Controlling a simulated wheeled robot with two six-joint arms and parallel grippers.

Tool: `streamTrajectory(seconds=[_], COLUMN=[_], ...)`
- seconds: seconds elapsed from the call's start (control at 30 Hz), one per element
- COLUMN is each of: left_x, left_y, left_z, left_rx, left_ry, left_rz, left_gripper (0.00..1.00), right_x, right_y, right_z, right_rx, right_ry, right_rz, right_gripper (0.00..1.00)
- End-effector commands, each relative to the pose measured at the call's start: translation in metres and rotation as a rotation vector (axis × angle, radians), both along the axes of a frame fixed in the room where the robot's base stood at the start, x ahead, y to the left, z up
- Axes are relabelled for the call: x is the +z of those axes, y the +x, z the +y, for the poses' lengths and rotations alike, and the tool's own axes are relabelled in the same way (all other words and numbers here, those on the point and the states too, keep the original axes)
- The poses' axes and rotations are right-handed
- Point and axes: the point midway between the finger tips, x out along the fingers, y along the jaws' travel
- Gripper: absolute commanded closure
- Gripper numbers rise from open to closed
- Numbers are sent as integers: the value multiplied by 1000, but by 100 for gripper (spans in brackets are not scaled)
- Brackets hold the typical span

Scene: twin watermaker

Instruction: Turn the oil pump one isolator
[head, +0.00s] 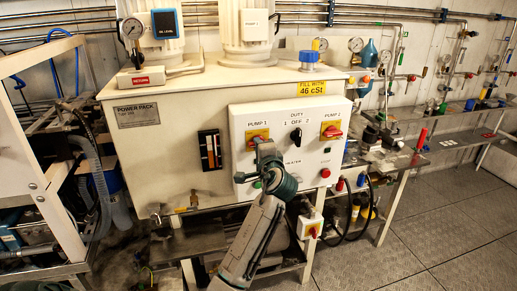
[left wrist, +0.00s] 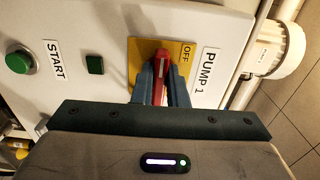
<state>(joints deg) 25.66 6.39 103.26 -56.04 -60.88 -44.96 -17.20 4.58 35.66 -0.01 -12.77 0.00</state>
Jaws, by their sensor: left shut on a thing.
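The pump 1 isolator (head: 257,132) is a red handle on a yellow plate, below the "PUMP 1" label on the white control panel (head: 328,112). In the left wrist view, the red handle (left wrist: 161,68) stands between the two fingers, and "OFF" shows on the plate's right side. My left gripper (head: 265,147) is at this isolator, shut on its handle; the fingers hide part of it. The handle runs along the fingers in the left wrist view. My right gripper is not in view.
A similar pump 2 isolator (head: 332,130) is at the panel's right, with a duty selector (head: 296,133) between them. In the left wrist view, a green start button (left wrist: 19,62) is at the left. Open floor (head: 450,225) lies at the right.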

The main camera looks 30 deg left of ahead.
Motion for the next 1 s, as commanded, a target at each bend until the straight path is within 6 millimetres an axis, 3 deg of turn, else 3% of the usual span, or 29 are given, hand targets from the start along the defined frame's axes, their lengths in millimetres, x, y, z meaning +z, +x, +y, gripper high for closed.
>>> streamTrajectory(seconds=[0.27,0.3,0.4,0.77,1.0], left_x=[-2,-3,-2,-2,-5], left_y=[0,0,0,-3,-29], left_z=[0,0,0,-4,-36], left_rx=[0,0,0,-1,-3], left_ry=[-4,-4,-3,-2,-7], left_rz=[2,2,3,1,-2], left_gripper=[100,83,65,65,65], right_x=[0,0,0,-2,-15], right_y=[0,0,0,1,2], right_z=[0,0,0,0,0], right_rx=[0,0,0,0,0], right_ry=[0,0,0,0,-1], right_rz=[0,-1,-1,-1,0], right_gripper=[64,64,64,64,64])
